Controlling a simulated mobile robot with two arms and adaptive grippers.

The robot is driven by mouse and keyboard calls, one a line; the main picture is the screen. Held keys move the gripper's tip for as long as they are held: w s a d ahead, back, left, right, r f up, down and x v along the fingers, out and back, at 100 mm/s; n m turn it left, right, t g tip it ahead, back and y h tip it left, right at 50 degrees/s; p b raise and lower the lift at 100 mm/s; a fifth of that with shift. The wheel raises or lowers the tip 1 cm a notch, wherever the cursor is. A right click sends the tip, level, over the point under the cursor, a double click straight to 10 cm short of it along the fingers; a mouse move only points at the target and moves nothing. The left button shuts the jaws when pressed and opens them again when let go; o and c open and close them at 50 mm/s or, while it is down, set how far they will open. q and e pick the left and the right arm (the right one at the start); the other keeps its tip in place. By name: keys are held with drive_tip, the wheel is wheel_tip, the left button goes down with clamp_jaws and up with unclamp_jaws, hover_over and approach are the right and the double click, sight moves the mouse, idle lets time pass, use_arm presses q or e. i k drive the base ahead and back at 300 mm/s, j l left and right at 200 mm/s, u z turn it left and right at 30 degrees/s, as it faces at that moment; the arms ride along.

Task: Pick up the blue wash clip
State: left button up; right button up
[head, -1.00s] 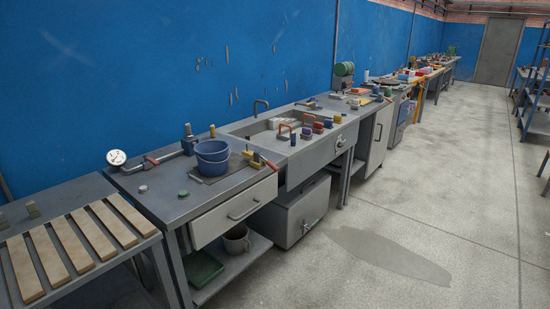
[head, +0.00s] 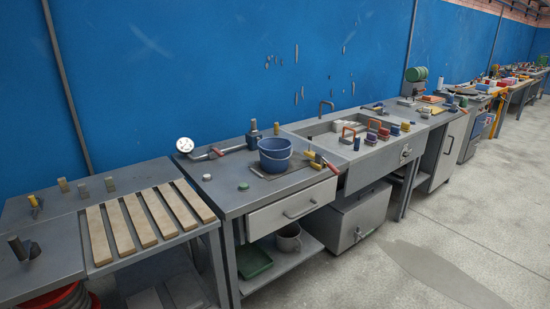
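Several small blue pieces sit among red and yellow ones along the front edge of the sink unit. Neither of my grippers is in view.
The sink unit (head: 370,163) stands beyond a grey bench with a blue bucket (head: 274,155), a gauge (head: 184,145) and a drawer (head: 292,208). A slatted table (head: 118,229) is at the near left. The floor (head: 440,220) on the right is clear, with a dark wet patch.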

sight(81, 188)
drive_tip(key=k+u, duration=0.1)
drive_tip(key=u, duration=1.15)
